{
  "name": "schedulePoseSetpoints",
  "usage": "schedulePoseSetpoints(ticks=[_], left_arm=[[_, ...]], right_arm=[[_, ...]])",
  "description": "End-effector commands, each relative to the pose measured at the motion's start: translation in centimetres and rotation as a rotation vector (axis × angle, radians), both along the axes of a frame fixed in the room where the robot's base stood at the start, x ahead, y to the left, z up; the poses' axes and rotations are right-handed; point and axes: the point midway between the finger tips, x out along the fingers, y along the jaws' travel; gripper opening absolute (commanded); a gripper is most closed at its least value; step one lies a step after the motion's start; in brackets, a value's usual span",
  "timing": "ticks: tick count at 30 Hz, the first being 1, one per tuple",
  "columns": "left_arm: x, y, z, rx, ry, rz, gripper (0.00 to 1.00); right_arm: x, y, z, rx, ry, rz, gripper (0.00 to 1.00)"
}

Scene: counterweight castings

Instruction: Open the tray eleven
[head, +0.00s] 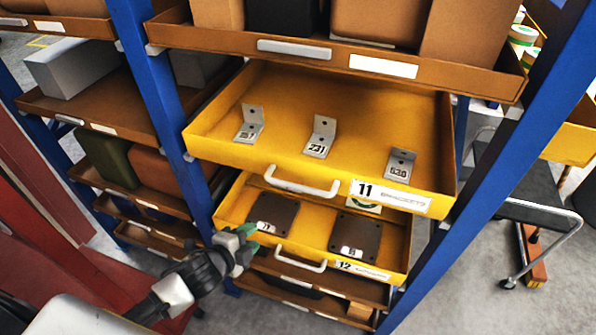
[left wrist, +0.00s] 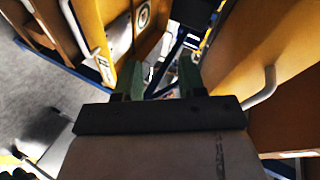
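Tray eleven (head: 215,146) is a yellow tray labelled 11, pulled well out of the rack, with three grey angle brackets (head: 320,137) inside. Its pale bar handle (head: 300,187) is on the front. My left gripper (head: 250,238) is below and left of that handle, apart from it, near the left front of tray 12. In the left wrist view the green fingers (left wrist: 160,78) are spread with nothing between them. A pale handle (left wrist: 266,86) on a yellow-orange panel shows to their right there. My right gripper is not in view.
Yellow tray 12 (head: 230,214), just below, is also pulled out and holds two dark plates (head: 355,234). Its handle (head: 300,262) is near my gripper. Blue rack posts (head: 150,75) stand either side. A shelf of boxes (head: 335,57) is above; a black trolley (head: 530,190) stands right.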

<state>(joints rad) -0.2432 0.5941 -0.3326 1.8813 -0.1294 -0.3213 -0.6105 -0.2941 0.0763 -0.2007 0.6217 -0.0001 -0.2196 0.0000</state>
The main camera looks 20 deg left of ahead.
Motion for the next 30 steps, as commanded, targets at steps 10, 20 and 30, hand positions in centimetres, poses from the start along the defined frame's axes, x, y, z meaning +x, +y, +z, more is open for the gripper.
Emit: schedulePoseSetpoints(ticks=[10,20,30], left_arm=[[-1.5,-5.2,14.9,0.147,-0.284,-0.244,0.4],[2.6,-7.2,14.7,0.147,-0.294,-0.246,0.4],[7.3,-9.4,13.5,0.147,-0.292,-0.246,0.4]], right_arm=[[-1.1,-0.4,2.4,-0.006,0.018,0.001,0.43],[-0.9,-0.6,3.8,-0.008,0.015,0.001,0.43],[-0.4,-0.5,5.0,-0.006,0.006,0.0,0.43]])
